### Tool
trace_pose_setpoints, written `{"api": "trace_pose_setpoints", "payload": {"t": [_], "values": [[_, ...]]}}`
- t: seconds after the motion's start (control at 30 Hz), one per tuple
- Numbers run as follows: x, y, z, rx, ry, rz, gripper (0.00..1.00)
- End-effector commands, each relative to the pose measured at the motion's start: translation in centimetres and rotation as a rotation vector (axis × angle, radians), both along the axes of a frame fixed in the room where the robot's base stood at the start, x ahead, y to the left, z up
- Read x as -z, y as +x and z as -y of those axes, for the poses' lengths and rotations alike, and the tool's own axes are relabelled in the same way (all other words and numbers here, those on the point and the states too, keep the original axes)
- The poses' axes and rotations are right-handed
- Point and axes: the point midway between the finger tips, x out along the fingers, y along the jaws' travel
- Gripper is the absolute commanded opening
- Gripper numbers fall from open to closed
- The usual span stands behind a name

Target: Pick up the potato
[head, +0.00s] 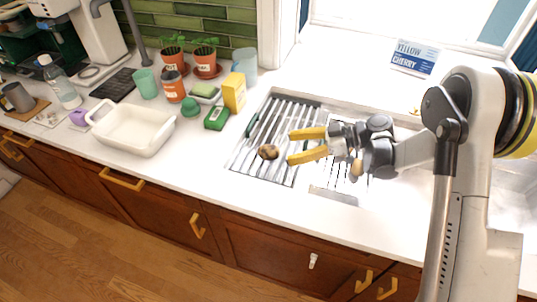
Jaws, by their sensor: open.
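The potato (268,152) is a small brown lump lying on the grey slatted drying rack (262,168) beside the sink. My gripper (290,147) has two yellow fingers, spread apart and empty. It comes in from the right, and its fingertips point left toward the potato. In the picture the fingertips lie just right of the potato. The height of the fingers above the rack cannot be told from this one view.
A white basin (132,130), a green box (216,117), a yellow box (234,92) and an orange jar (173,86) stand to the left. The counter front (190,165) is clear.

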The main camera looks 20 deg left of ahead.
Motion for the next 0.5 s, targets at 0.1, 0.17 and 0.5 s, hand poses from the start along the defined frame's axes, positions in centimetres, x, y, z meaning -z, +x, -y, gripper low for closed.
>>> {"api": "trace_pose_setpoints", "payload": {"t": [0.1,0.17,0.5], "values": [[1.0,-0.3,-1.9,-0.001,-0.001,-0.002,0.72],[1.2,-0.3,-2.4,0.0,-0.001,-0.001,0.72],[2.7,-1.0,-6.4,0.001,-0.002,-0.002,0.72]]}}
